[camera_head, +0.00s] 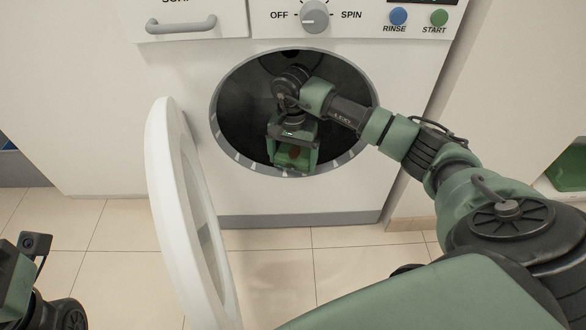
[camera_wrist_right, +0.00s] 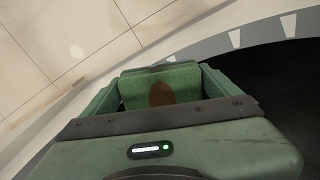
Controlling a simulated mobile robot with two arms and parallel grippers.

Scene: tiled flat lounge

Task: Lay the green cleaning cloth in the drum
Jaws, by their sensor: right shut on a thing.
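The green cleaning cloth (camera_head: 291,156) is a small folded green block with a brown stain. It also shows in the right wrist view (camera_wrist_right: 185,78). My right gripper (camera_head: 292,163) is shut on it, with a finger on each side. The gripper and cloth are at the lower part of the washer's round opening, close to its front rim. The drum (camera_head: 240,113) is dark inside; how deep the cloth is in it is hard to tell. Only part of my left arm shows at the lower left; its fingers are out of view.
The washer door (camera_head: 160,170) stands open on the left of the opening. The metal rim (camera_head: 226,146) runs close below my right gripper. A knob (camera_head: 315,16) and buttons are above. A green object (camera_head: 570,168) sits at the right edge. Tiled floor (camera_head: 115,270) is clear at the front left.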

